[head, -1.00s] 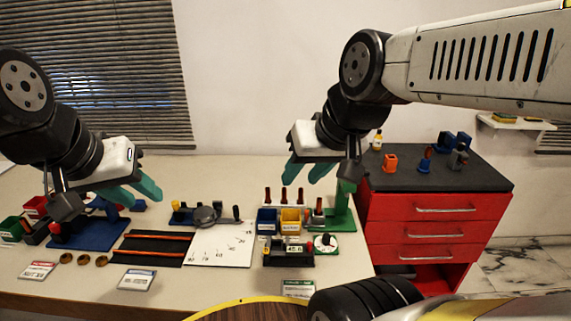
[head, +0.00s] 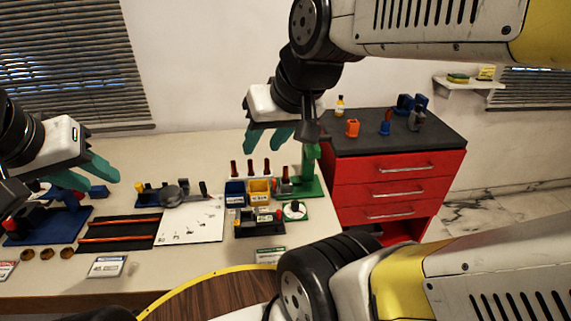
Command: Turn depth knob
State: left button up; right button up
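A small round white dial with a green centre (head: 295,211) lies on the bench in front of a green stand (head: 310,180); I cannot tell for certain whether it is the depth knob. Beside it is a dark device with a small display (head: 260,222). My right gripper (head: 267,137) has its teal fingers apart and empty, hanging above and behind the bench items, left of the green stand's top. My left gripper (head: 88,172) is over the left part of the bench near a blue fixture (head: 50,222), its fingers apart with nothing seen between them.
Blue bin (head: 235,194) and yellow bin (head: 259,191) stand behind the display device. A white sheet (head: 195,222) and a black mat with orange strips (head: 120,233) lie to the left. A red drawer cabinet (head: 390,185) stands right of the bench. A round wooden top (head: 205,300) is in front.

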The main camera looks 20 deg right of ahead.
aim_at(295, 205)
jog(key=z, duration=0.75)
